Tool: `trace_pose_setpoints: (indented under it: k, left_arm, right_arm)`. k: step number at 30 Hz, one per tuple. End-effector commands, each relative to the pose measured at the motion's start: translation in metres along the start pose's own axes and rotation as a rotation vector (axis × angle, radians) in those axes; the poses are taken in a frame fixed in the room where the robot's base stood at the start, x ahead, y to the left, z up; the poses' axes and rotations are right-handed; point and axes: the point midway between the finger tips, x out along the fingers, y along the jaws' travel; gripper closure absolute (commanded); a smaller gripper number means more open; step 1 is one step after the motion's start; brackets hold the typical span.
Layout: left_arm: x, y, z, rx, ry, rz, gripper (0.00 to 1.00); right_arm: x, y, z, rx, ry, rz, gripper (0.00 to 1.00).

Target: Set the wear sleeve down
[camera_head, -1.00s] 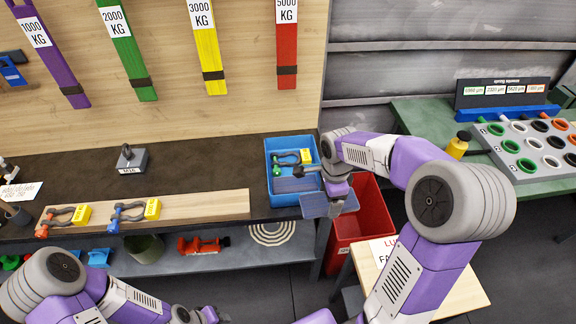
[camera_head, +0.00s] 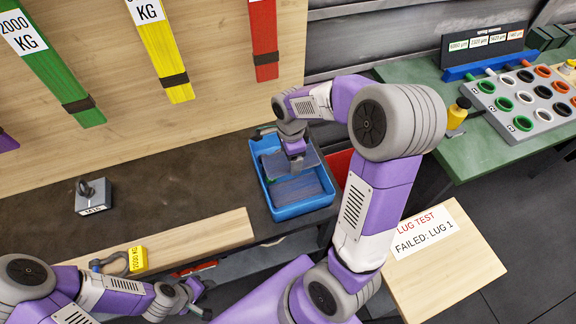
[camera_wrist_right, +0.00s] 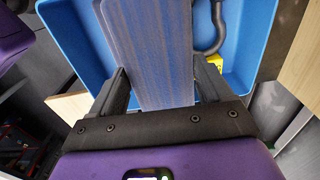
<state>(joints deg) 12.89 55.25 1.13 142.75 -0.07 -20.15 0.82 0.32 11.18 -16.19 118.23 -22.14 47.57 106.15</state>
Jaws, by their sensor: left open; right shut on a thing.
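My right gripper (camera_head: 294,168) is over the blue bin (camera_head: 304,211). It is shut on a flat blue-grey wear sleeve (camera_head: 273,165). In the right wrist view the sleeve (camera_wrist_right: 152,50) stands out between the two jaws (camera_wrist_right: 158,88), with blue bin walls (camera_wrist_right: 62,38) around it. Another blue-grey sleeve-like piece (camera_head: 299,189) lies in the bin, nearer the front. Whether the held sleeve touches the bin floor cannot be told. My left gripper (camera_head: 197,298) is open and empty, low in front of the bench.
A grey shackle (camera_wrist_right: 217,32) and a yellow tag (camera_wrist_right: 213,63) show in the bin. A red bin (camera_head: 340,164) stands beside it. A wooden board (camera_head: 205,240) bears a shackle with a yellow tag (camera_head: 138,259). An M16 block (camera_head: 92,196) stands behind. The bench between is clear.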

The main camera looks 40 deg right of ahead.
Motion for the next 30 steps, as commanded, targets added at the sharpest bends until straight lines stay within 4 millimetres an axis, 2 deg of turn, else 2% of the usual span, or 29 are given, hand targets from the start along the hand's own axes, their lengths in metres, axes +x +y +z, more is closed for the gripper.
trace_pose_setpoints:
  k: [1, 7, 13, 20, 28, 29, 30]
  left_arm:
    - [0.003, -0.001, 0.000, 0.000, 0.000, 0.000, 0.57]
    - [0.005, -0.002, -0.001, 0.000, 0.001, 0.000, 0.57]
    - [0.011, -0.004, -0.001, 0.000, 0.001, 0.000, 0.57]
    - [0.010, -0.004, -0.001, 0.000, 0.001, 0.000, 0.57]
    - [0.017, -0.006, -0.001, 0.000, 0.001, 0.000, 0.57]
    - [0.017, -0.006, -0.001, 0.000, 0.001, 0.000, 0.57]
    - [0.016, -0.006, -0.001, 0.000, 0.001, 0.000, 0.57]
  right_arm:
    - [0.008, 0.000, 0.000, 0.001, 0.001, 0.001, 0.58]
    - [0.023, 0.000, 0.000, 0.000, 0.000, 0.000, 0.58]
    - [0.050, 0.000, 0.000, 0.000, 0.001, 0.000, 0.58]
    - [0.049, -0.001, 0.000, -0.001, 0.000, -0.002, 0.58]
    - [0.058, -0.001, 0.000, -0.001, 0.000, -0.001, 0.58]
    - [0.058, 0.000, 0.000, -0.001, 0.000, -0.001, 0.19]
    - [0.057, 0.000, 0.000, 0.000, 0.000, -0.001, 0.13]
